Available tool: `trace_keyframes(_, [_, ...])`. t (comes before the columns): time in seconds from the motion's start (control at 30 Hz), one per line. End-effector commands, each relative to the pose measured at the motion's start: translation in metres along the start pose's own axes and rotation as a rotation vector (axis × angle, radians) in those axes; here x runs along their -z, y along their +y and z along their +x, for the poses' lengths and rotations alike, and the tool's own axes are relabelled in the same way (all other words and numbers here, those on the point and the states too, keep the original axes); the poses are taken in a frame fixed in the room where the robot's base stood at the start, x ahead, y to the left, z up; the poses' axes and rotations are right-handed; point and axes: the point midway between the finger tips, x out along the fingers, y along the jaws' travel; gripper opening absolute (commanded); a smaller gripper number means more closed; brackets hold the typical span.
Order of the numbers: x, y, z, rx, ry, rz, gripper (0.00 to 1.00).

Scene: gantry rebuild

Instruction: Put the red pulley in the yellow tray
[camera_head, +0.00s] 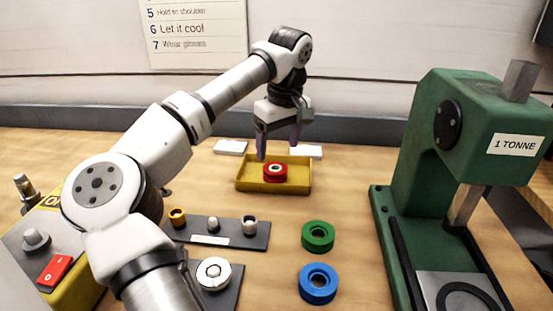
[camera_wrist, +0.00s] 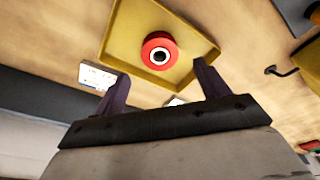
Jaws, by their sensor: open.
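The red pulley (camera_head: 275,172) lies in the yellow tray (camera_head: 246,186), near the middle of its floor. In the wrist view the red pulley (camera_wrist: 159,54) sits inside the yellow tray (camera_wrist: 120,28) with nothing gripping it. My gripper (camera_head: 279,148) hangs over the tray's back part, above the pulley. It is open and empty. In the wrist view its two purple fingers (camera_wrist: 160,82) are spread apart, with the pulley beyond them and clear of both.
A green pulley (camera_head: 318,237) and a blue pulley (camera_head: 318,283) lie on the bench in front of the tray. A green press (camera_head: 413,150) stands at right. A dark block with several pegs (camera_head: 255,237) and a yellow switch box (camera_head: 80,287) are at left. White cards lie behind the tray.

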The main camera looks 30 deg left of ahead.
Motion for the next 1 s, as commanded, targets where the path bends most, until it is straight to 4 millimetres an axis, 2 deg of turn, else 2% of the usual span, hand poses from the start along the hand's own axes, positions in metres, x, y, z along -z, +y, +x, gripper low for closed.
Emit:
trace_keyframes(0.1, [0.0, 0.0, -0.026, -0.001, 0.002, -0.002, 0.74])
trace_keyframes(0.3, [0.0, 0.0, -0.052, 0.0, 0.0, 0.0, 0.74])
trace_keyframes(0.5, [0.0, 0.0, -0.059, 0.0, -0.001, 0.0, 0.74])
trace_keyframes(1.0, [0.0, 0.0, -0.059, 0.0, -0.001, -0.001, 0.74])
